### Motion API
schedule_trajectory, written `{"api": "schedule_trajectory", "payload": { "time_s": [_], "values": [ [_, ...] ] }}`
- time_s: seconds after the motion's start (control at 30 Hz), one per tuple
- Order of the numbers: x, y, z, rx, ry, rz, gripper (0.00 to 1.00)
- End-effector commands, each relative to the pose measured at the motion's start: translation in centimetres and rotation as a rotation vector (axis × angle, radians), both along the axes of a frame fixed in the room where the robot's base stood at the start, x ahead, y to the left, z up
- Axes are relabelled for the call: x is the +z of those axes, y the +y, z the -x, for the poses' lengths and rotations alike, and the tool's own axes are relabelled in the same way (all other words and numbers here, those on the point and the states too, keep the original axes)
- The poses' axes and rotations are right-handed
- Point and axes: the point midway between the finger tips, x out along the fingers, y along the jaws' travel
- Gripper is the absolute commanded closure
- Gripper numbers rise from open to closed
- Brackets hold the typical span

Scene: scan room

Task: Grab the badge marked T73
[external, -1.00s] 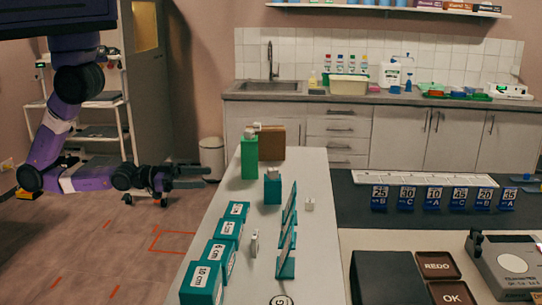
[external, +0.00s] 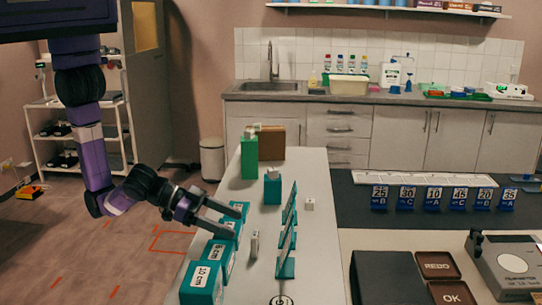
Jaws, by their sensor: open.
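No badge with a readable T73 mark shows in the external view. Small pale pieces stand on the white table: one (external: 255,244) near the middle, one (external: 309,204) by the right edge. Their markings are too small to read. My gripper (external: 237,224) is open over the left side of the table, its two fingers pointing right across the row of teal labelled boxes. It is left of the pale piece and apart from it. The fingers partly cover the farther boxes, and I cannot tell whether they touch them.
Nearer teal boxes (external: 201,284) read 10 cm and 6 cm. Upright teal panels (external: 286,264) stand right of the middle pale piece. A teal block (external: 272,190) and a green block (external: 249,161) stand farther back. Blue number tags (external: 407,200) line the dark counter.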

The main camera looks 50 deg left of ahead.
Motion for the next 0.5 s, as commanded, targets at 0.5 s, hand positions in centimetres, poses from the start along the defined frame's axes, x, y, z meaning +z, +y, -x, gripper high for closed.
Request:
{"api": "schedule_trajectory", "payload": {
  "time_s": [0.5],
  "values": [
    [-1.9,-4.4,-2.9,0.002,0.006,0.005,0.33]
  ]
}}
